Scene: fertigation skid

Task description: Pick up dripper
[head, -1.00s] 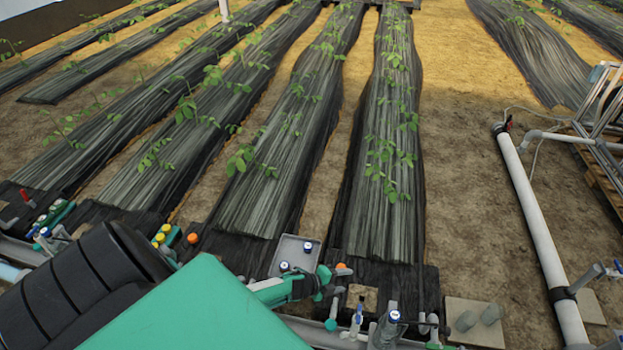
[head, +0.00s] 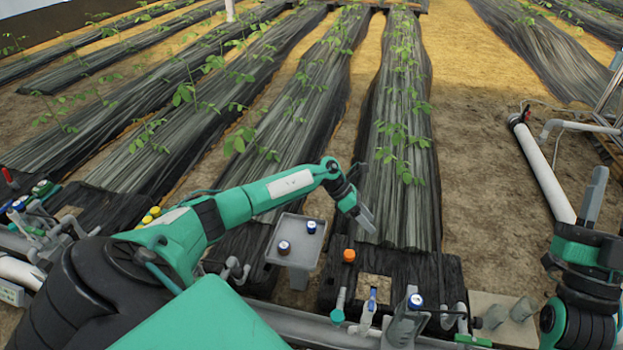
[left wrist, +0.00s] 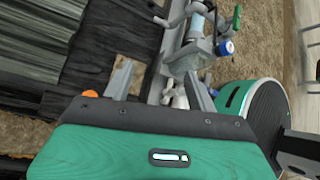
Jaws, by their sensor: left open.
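Small capped pieces that may be drippers are in view; I cannot tell which one is meant. My right gripper (head: 592,196) is at the right edge, seen side-on.
Pipes with valves, including a blue-handled valve (head: 372,300) and a blue-capped fitting (head: 415,301), line the front. Yellow-capped pieces (head: 151,215) lie left, partly behind my arm. A long white pipe (head: 542,165) runs at the right. Plant rows fill the back.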

